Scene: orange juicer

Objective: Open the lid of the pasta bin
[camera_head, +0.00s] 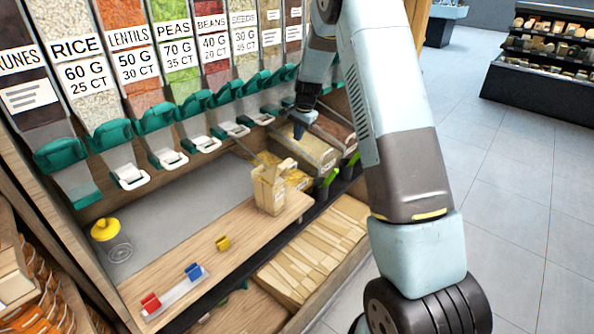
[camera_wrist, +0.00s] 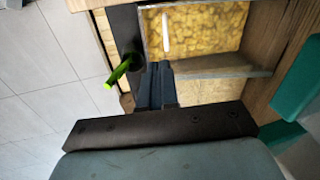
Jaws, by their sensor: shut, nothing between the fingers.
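The pasta bin (camera_wrist: 205,28) shows in the wrist view as a clear-topped bin with yellow pieces inside. In the head view, a clear bin with pale yellow contents (camera_head: 313,152) stands in the low row at the right end of the shelf, below the dispensers. My gripper (camera_head: 299,131) is over this bin, pointing down. In the wrist view its dark fingers (camera_wrist: 159,70) are shut together and empty, close to the bin's near edge. I cannot tell whether they touch the lid. The lid looks closed, but its clear panel is hard to make out.
A green scoop handle (camera_wrist: 118,72) sticks out beside the bin. A paper bag (camera_head: 271,188) stands on the wooden shelf to the left. Dispensers with green handles (camera_head: 196,103) hang above and behind. Open tiled floor (camera_head: 500,190) lies to the right.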

